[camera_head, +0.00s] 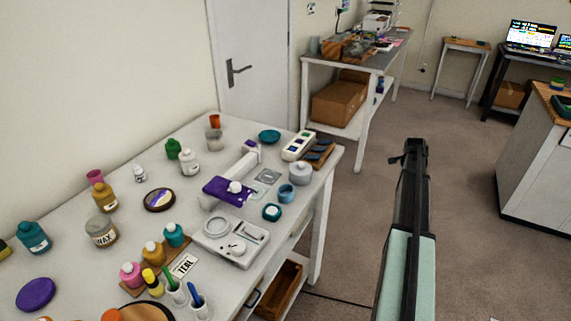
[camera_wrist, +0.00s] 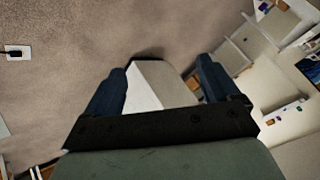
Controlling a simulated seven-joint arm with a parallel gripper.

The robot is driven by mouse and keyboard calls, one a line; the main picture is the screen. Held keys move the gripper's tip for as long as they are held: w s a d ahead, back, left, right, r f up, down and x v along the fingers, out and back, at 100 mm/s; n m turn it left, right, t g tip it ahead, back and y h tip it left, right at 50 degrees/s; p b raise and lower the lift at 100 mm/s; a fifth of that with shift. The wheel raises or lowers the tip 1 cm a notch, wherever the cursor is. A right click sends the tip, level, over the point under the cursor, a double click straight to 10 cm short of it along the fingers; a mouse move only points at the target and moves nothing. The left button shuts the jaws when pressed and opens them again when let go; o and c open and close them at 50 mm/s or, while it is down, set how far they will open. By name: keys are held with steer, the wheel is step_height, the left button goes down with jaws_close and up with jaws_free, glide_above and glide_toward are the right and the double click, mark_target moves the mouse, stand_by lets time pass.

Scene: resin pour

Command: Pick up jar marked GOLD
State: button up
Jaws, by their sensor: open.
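No label reading GOLD is legible. A gold-coloured bottle (camera_head: 104,199) with a small white label stands at the left of the white table, behind the jar lettered WAX (camera_head: 102,231). A second gold-yellow bottle (camera_head: 152,253) stands between a pink bottle (camera_head: 131,275) and a teal bottle (camera_head: 174,235). I cannot read the gold bottles' labels. My gripper (camera_head: 415,150) is raised over the floor, right of the table and well apart from the bottles. In the wrist view my gripper (camera_wrist: 163,78) is open, its dark fingers apart, with nothing held between them.
The white table (camera_head: 75,188) is crowded. A TEAL card (camera_head: 184,266), pen cups, a purple disc (camera_head: 36,294), a purple-and-white device (camera_head: 228,190) and a grey jar (camera_head: 300,173) are on it. A shelf table (camera_head: 372,65) stands behind. Floor (camera_head: 470,190) is clear around my arm.

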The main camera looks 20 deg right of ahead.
steer(key=w+a+r+n+t, duration=0.2)
steer(key=w+a+r, duration=0.8)
steer(key=w+a, duration=0.15)
steer(key=w+a+r+n+y, duration=0.15)
steer(key=w+a+r, duration=0.35)
steer(key=a, duration=0.8)
steer(key=w+a+r+y, duration=0.25)
steer(key=w+a, duration=0.45)
steer(key=a, duration=0.7)
steer(key=a+r+g+y, duration=0.2)
steer(key=a+r, duration=0.1)
steer(key=a, duration=2.6)
step_height(320, 180, up, 7)
steer(key=g+y, duration=0.1)
steer(key=g, duration=0.4)
glide_above(98, 185)
steer(key=shift+n, duration=0.25)
step_height(98, 185, down, 12)
steer(key=shift+f, duration=0.2)
jaws_close()
